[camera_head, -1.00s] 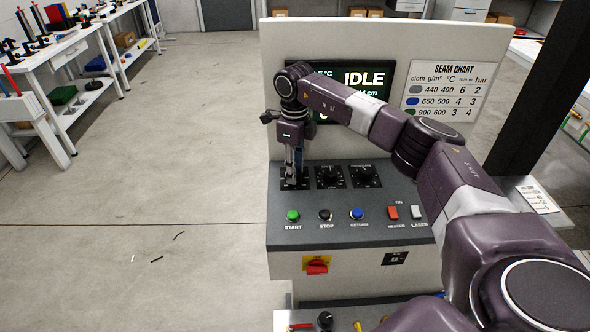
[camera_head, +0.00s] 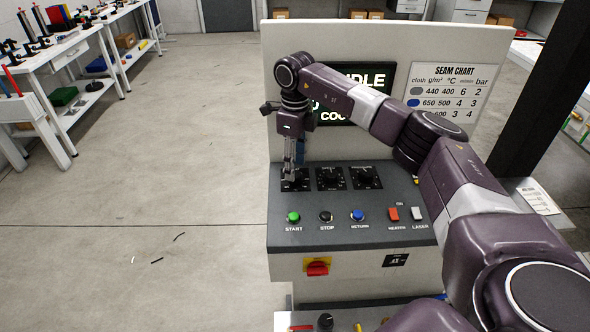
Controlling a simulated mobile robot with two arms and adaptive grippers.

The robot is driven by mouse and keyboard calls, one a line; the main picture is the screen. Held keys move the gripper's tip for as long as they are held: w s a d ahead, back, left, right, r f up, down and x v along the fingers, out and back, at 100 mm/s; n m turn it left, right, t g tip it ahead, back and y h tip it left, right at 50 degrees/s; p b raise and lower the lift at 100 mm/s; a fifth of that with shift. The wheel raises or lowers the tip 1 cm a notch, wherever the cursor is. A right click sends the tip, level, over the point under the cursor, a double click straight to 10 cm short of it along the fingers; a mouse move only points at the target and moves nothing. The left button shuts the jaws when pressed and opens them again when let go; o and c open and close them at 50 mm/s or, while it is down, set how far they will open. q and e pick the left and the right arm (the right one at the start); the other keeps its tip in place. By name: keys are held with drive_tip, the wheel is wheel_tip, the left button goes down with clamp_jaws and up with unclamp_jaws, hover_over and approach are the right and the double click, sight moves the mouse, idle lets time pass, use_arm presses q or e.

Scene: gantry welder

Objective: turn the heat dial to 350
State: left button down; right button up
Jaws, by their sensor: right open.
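The control panel (camera_head: 285,238) has a row of three dials on black plates. The leftmost dial (camera_head: 303,183) is mostly hidden behind my right gripper (camera_head: 291,177), which points down over it, open. I cannot tell whether the fingers touch the dial. The middle dial (camera_head: 330,178) and the right dial (camera_head: 364,176) are in plain view, but their scales are too small to read. The display (camera_head: 373,80) behind is partly covered by my right arm; the ends of "IDLE" and "COO..." show. My left gripper is not in view.
Below the dials are the green START (camera_head: 293,217), black STOP (camera_head: 326,216) and blue RETURN (camera_head: 357,215) buttons, with red HEATER (camera_head: 393,213) and white LASER (camera_head: 416,213) switches. A seam chart (camera_head: 447,90) hangs at the right. The floor at left is mostly clear.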

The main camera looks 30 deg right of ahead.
wheel_tip(320, 180, up, 10)
drive_tip(key=shift+f, duration=0.25)
idle(0.5)
